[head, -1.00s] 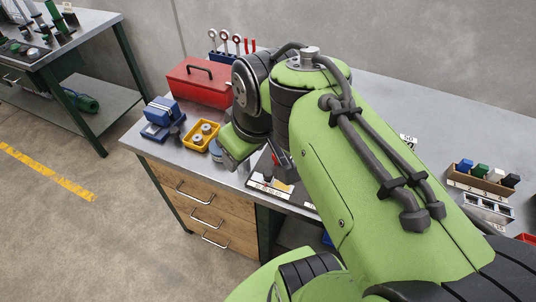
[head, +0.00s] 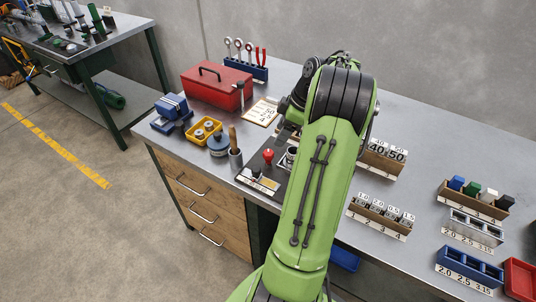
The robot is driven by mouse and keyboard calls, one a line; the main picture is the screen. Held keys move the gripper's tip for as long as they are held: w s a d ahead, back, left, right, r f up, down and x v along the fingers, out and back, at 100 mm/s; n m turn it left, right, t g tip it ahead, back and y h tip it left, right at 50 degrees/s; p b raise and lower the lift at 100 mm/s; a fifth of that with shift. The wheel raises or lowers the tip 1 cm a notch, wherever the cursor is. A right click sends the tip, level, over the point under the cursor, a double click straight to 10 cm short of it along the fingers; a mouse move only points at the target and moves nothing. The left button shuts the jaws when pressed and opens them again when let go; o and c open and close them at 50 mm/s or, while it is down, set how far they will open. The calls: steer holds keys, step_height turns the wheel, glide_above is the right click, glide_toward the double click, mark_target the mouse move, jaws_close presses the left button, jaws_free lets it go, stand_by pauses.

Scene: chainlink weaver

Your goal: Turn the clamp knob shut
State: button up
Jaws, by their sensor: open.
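A dark fixture plate (head: 248,176) with a white label lies at the front edge of the workbench in the head view. A red-topped knob (head: 268,154) stands upright on it. A small metal cylinder (head: 291,153) is just right of the red knob, partly behind my arm. I cannot tell which of these parts is the clamp knob, or how far it is turned. My gripper (head: 284,134) is open above and behind the fixture, small and partly hidden by my arm. Nothing shows between its fingers.
Labelled racks (head: 380,219) and bins (head: 470,264) fill the right side. Bare bench shows between them.

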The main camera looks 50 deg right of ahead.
mark_target(269, 152)
steer(key=b+x, duration=0.2)
steer(key=x, duration=0.7)
steer(key=shift+f, duration=0.15)
steer(key=shift+c, duration=0.4)
steer(key=c, duration=0.9)
